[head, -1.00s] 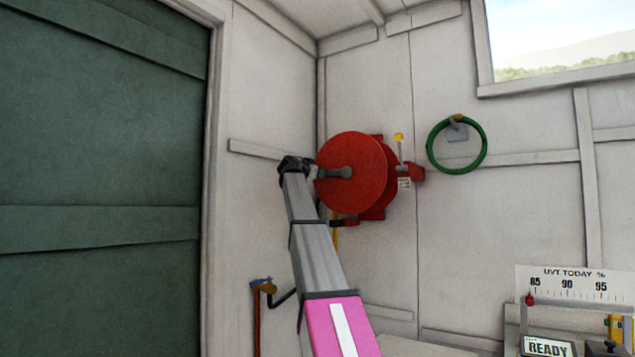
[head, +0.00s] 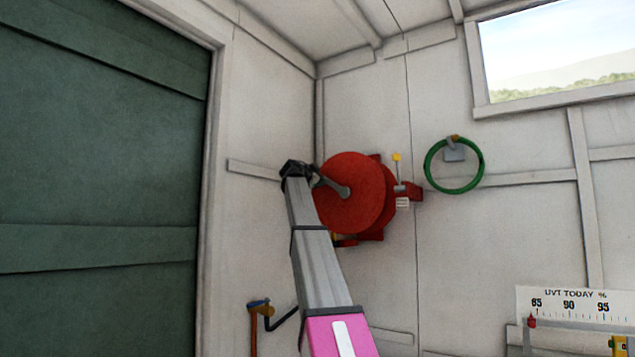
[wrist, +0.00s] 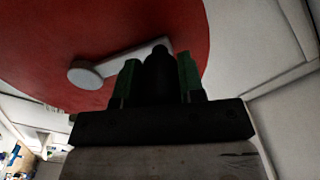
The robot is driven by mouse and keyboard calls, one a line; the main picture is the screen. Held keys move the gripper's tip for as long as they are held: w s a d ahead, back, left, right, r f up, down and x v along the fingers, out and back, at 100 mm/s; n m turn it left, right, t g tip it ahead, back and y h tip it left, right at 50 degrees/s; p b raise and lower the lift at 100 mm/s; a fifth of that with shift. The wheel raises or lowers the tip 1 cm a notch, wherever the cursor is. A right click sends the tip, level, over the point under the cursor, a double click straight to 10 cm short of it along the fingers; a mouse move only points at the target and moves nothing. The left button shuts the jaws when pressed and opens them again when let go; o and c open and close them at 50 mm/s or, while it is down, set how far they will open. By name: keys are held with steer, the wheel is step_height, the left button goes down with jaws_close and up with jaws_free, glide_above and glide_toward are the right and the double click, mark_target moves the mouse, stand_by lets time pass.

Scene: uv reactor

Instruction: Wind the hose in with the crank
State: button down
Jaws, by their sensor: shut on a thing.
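The red hose reel (head: 358,200) is mounted on the back wall, its round face toward me. The grey crank (head: 333,186) runs from the hub at the reel's centre up and left to my gripper (head: 297,168). In the wrist view, my gripper (wrist: 160,85) has its green-padded fingers on either side of a dark crank handle (wrist: 158,62), and is shut on it. The crank's arm and pale round hub show there against the red disc (wrist: 40,40). The hose on the reel is hidden behind the disc.
A yellow-topped lever (head: 397,168) stands beside the reel. A green hose ring (head: 454,190) hangs on the wall to the right. A green door (head: 100,180) fills the left side.

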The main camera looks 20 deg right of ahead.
steer(key=shift+r, duration=0.15)
steer(key=c, duration=0.7)
jaws_free()
steer(key=shift+c, duration=0.2)
steer(key=shift+s+a, duration=0.1)
steer(key=v, duration=1)
steer(key=shift+s+a, duration=0.2)
